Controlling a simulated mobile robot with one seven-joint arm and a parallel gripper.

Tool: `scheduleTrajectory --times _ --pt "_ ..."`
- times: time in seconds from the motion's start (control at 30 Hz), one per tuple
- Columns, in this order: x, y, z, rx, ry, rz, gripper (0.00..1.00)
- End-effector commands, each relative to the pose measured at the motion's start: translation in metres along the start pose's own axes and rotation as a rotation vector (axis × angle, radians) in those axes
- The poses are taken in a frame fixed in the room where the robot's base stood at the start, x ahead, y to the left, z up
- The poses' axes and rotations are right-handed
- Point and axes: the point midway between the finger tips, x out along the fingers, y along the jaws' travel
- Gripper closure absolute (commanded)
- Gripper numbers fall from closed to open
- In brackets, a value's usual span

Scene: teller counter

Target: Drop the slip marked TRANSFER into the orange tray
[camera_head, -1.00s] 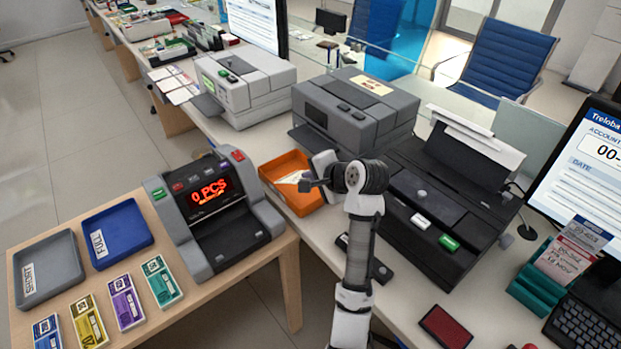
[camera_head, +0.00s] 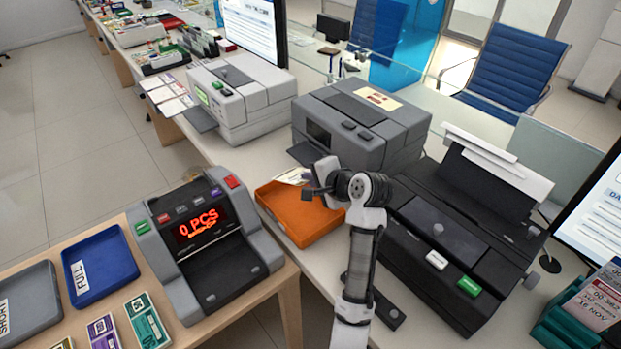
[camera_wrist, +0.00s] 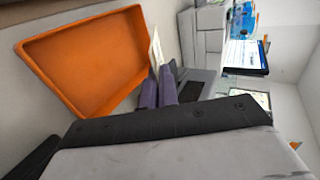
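The orange tray (camera_head: 300,222) lies on the counter, and the wrist view shows its inside (camera_wrist: 85,60) bare. My gripper (camera_head: 309,191) is at the tray's back right, low over the rim. In the wrist view its two dark fingers (camera_wrist: 160,78) are closed on a thin pale slip (camera_wrist: 155,48), which stands out past the fingertips beside the tray's edge. In the head view the slip (camera_head: 292,176) shows at the tray's back edge. Its print is too small to read. I cannot tell whether it touches the rim.
A note counter (camera_head: 205,240) showing "0 PCS" stands left of the tray. A grey machine (camera_head: 360,125) is behind it and a black printer (camera_head: 450,235) to the right. A blue tray (camera_head: 100,265) marked FULL lies on the side table (camera_head: 290,290).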

Motion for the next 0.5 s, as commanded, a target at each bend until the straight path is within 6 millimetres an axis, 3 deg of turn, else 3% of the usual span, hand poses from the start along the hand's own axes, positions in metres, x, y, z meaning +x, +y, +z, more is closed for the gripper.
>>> scheduleTrajectory --times 0.5 --pt "0.021 0.037 0.000 0.000 0.000 0.000 1.00"
